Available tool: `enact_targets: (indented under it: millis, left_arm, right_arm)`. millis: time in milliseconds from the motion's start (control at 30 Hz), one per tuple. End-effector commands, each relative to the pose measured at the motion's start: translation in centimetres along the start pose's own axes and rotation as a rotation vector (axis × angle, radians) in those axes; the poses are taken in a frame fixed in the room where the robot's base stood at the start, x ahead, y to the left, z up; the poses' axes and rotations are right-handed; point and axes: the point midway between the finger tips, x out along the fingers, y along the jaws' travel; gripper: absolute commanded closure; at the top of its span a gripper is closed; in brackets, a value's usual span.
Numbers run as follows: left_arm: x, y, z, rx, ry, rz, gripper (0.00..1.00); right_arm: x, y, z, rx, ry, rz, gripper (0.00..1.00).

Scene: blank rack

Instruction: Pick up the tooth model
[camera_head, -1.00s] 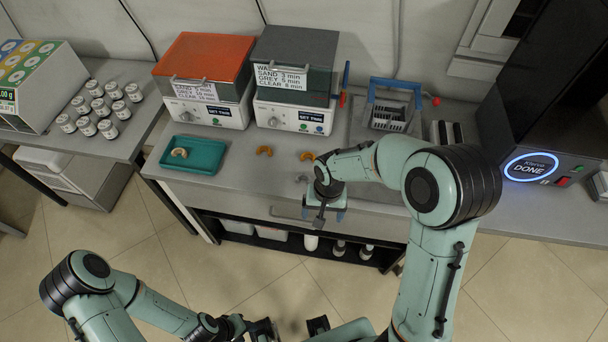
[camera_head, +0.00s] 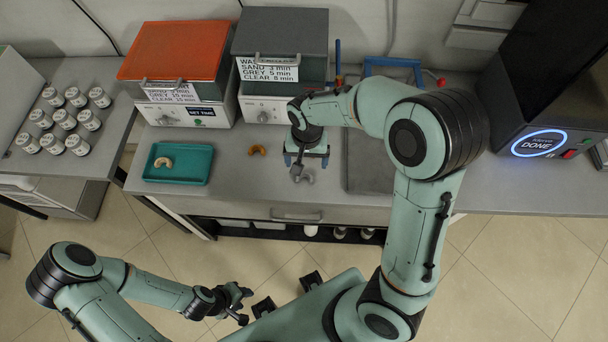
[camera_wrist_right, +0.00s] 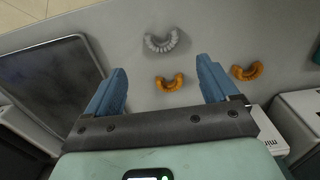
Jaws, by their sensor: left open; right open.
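A grey arch-shaped tooth model (camera_head: 303,175) lies on the bench just in front of my right gripper (camera_head: 306,158); it also shows in the right wrist view (camera_wrist_right: 162,42), beyond the fingertips. An orange tooth model (camera_wrist_right: 170,82) lies between the open blue fingers in that view; my gripper hides it in the head view. Another orange model (camera_head: 257,150) lies to the left, and in the wrist view (camera_wrist_right: 246,72) to the right. A cream model (camera_head: 164,162) lies in the teal tray (camera_head: 205,177). My left gripper (camera_head: 243,304) is open and empty, low in front of the bench.
An orange-lidded machine (camera_head: 175,52) and a grey-lidded machine (camera_head: 285,38) stand behind the models. A dark flat tray (camera_wrist_right: 60,80) lies beside my right gripper. A black machine (camera_head: 548,85) stands at the right. Several jars (camera_head: 68,118) stand on the left table.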

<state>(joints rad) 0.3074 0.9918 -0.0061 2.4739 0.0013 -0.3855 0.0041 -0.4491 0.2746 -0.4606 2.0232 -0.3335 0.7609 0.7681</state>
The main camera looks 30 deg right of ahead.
Motion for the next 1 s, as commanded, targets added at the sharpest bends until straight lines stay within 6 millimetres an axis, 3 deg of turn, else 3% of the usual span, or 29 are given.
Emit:
enact_targets:
  millis: [33, 267, 600, 900, 1000]
  left_arm:
    - [0.2, -0.1, 0.1, -0.001, -0.001, 0.0, 0.57]
    - [0.3, -0.1, 0.1, -0.001, -0.001, -0.001, 0.57]
    - [0.6, -0.3, 0.2, -0.001, -0.003, -0.001, 0.57]
    - [0.6, -0.3, 0.2, -0.001, -0.003, -0.001, 0.57]
    - [0.6, -0.3, 0.2, -0.001, -0.003, -0.001, 0.57]
  right_arm:
    - [1.0, 0.1, 0.1, 0.001, -0.003, 0.003, 0.13]
    - [2.6, 0.0, 0.1, 0.0, 0.0, 0.001, 0.13]
    - [7.1, -0.3, 0.6, 0.001, -0.001, 0.001, 0.13]
    - [7.5, -0.3, 0.5, 0.0, 0.001, -0.002, 0.13]
    - [7.5, -0.3, 0.5, 0.0, 0.001, -0.002, 0.45]
